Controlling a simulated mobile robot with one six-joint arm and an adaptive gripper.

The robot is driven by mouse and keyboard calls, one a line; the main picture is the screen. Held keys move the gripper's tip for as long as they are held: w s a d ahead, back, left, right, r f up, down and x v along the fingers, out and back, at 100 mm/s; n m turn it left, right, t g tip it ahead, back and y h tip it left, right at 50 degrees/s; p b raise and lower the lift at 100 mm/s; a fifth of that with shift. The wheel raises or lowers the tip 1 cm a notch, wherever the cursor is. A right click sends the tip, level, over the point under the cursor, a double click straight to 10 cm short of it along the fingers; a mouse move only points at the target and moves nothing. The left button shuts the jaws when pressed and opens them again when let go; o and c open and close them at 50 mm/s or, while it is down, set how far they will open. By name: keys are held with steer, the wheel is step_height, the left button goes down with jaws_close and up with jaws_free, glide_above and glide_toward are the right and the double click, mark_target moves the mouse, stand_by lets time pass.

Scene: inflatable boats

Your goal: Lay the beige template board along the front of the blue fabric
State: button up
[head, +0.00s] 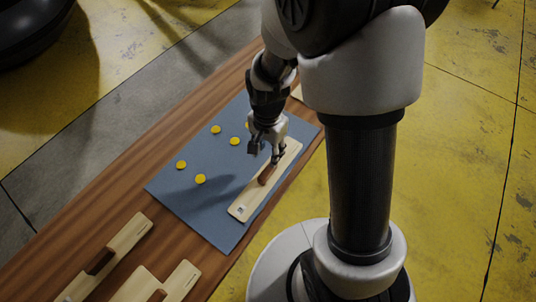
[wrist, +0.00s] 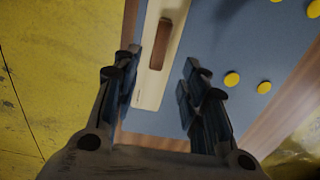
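The beige template board (head: 246,204) lies flat on the blue fabric (head: 192,203), along its edge nearest my base. A brown handle (head: 267,174) stands on top of the board. In the wrist view the board (wrist: 150,92) and its handle (wrist: 159,44) lie near the left finger, with fabric (wrist: 212,38) showing to the right. My gripper (head: 265,153) is above the board's far part, close to the handle. Its fingers (wrist: 163,66) are spread with nothing held between them. My gripper hides part of the board's far end in the head view.
Several yellow discs (head: 200,179) lie on the fabric. The fabric rests on a long wooden table (head: 150,160). Other beige boards with brown handles (head: 128,238) lie at the table's lower left. A pale piece (head: 297,92) shows partly behind my arm.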

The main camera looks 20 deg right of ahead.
steer(key=s+r+n+t, duration=0.2)
steer(key=s+r+n, duration=0.3)
steer(key=r, duration=0.6)
steer(key=s+r+n+t, duration=0.2)
steer(key=s+r+n, duration=0.3)
steer(key=s+r, duration=0.5)
step_height(320, 180, up, 2)
steer(key=shift+n+t, duration=0.3)
steer(key=shift+n, duration=0.1)
